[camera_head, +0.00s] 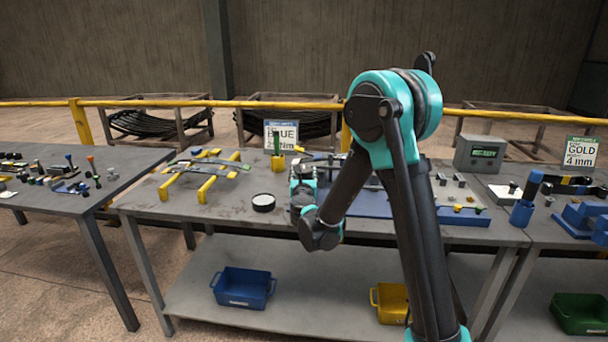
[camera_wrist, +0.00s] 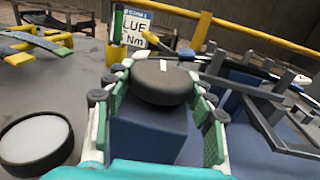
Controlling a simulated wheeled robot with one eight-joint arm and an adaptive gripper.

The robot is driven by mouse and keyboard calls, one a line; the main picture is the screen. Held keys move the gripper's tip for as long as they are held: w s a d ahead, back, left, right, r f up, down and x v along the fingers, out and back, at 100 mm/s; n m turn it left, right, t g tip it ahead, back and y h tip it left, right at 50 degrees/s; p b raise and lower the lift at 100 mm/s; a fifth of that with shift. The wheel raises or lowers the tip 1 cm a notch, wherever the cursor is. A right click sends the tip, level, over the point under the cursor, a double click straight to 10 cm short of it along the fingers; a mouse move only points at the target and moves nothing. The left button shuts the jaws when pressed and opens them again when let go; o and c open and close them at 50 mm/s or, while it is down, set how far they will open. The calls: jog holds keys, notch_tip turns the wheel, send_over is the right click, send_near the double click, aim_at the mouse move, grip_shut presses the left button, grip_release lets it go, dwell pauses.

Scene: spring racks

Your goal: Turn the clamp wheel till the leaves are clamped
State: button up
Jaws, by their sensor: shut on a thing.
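The clamp wheel (camera_wrist: 165,88) is a dark round knob with a white mark on its top, above a blue block (camera_wrist: 148,135) in the wrist view. My gripper (camera_wrist: 160,72) is shut on the wheel, with one green-padded finger on each side of it. In the head view my gripper (camera_head: 303,178) is at the middle table, and my own arm hides much of the blue fixture.
A black-rimmed white disc (camera_head: 263,202) lies left of my gripper. Yellow stands (camera_head: 207,188) carrying grey strips are farther left. A yellow holder (camera_head: 278,162) and a BLUE sign (camera_head: 288,135) stand behind. A grey display box (camera_head: 480,155) is at the right.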

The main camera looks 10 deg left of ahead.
jog(key=shift+m+h, duration=0.5)
jog(key=shift+h, duration=0.6)
jog(key=o, duration=1.2)
jog(key=shift+c, duration=0.2)
jog(key=s, duration=1.2)
jog(key=shift+a, duration=0.2)
